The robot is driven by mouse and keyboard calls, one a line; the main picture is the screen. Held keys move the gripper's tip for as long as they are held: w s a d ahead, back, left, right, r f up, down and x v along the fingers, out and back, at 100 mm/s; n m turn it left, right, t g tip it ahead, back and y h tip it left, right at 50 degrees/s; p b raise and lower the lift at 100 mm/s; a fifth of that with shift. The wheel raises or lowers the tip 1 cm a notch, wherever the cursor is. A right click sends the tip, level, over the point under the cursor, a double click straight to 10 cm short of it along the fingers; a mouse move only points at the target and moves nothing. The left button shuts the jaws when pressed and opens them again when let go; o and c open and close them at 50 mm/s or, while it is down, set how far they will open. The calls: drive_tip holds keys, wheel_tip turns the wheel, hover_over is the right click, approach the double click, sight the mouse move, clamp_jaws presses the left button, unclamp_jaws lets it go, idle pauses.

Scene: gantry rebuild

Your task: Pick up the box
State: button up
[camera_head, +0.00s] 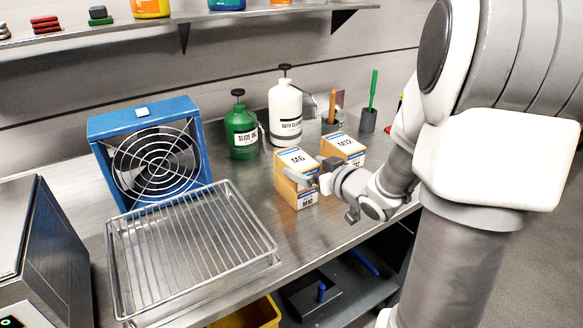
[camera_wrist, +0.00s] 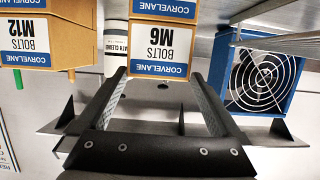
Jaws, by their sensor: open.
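The boxes are tan with white and blue labels. The M6 box (camera_head: 293,160) sits on top of an M10 box (camera_head: 308,199) near the bench's middle. The M12 box (camera_head: 344,143) is just to the right and behind. In the wrist view, which is upside down, the M6 box (camera_wrist: 163,42) is straight ahead and the M12 box (camera_wrist: 25,38) is at left. My gripper (camera_head: 313,173) is open beside the M6 box's front. Its fingertips (camera_wrist: 158,76) line up with the box's two sides, and nothing is held. Whether they touch the box cannot be told.
A wire rack (camera_head: 190,250) and blue fan (camera_head: 150,150) stand left of the boxes. A green bottle (camera_head: 241,132), a white bottle (camera_head: 285,112) and a cup with a green-handled tool (camera_head: 368,120) stand behind. A shelf (camera_head: 200,17) runs above. A yellow bin (camera_head: 248,314) is below the bench.

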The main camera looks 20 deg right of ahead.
sight(301, 162)
drive_tip(key=b+x, duration=0.1)
drive_tip(key=x, duration=0.4)
drive_tip(key=shift+w, duration=0.4)
drive_tip(key=shift+r, duration=0.1)
clamp_jaws()
